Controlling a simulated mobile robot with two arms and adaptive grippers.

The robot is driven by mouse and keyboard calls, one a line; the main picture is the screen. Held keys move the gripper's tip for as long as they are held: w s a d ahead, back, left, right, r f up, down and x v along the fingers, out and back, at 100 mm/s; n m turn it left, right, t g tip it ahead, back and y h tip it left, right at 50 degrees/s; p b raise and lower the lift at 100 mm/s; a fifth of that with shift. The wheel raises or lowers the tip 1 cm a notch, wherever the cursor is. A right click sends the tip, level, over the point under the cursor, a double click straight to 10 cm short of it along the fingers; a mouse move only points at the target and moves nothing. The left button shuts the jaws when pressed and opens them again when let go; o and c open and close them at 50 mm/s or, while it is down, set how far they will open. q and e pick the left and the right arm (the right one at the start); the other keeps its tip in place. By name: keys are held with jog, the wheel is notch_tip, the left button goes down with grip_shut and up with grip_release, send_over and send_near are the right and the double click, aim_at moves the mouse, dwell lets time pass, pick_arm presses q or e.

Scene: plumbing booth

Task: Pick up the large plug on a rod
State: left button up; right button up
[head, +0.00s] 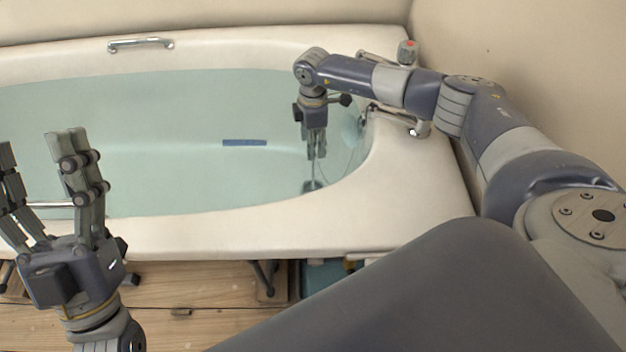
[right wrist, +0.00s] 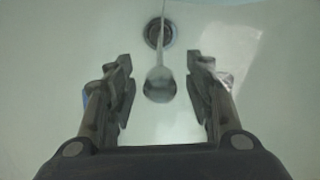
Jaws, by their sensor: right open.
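The large plug on a rod (head: 312,186) is in the water at the right end of the bath. In the right wrist view, its rounded metal part (right wrist: 160,86) lies between my right fingers, with a thin rod running up the picture from it. My right gripper (head: 317,156) points down over it in the head view. The right wrist view shows this gripper (right wrist: 160,80) open, with a gap on each side of the metal part. My left gripper (head: 42,150) is open and empty at the bath's near left edge.
A round drain (right wrist: 157,33) shows on the bath floor beyond the metal part. The bath rim (head: 250,236) runs along the front. Taps (head: 407,52) stand at the right end, near my right arm. A blue strip (head: 244,142) shows in the bath.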

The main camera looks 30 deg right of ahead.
grip_shut()
jog(key=shift+r, duration=0.2)
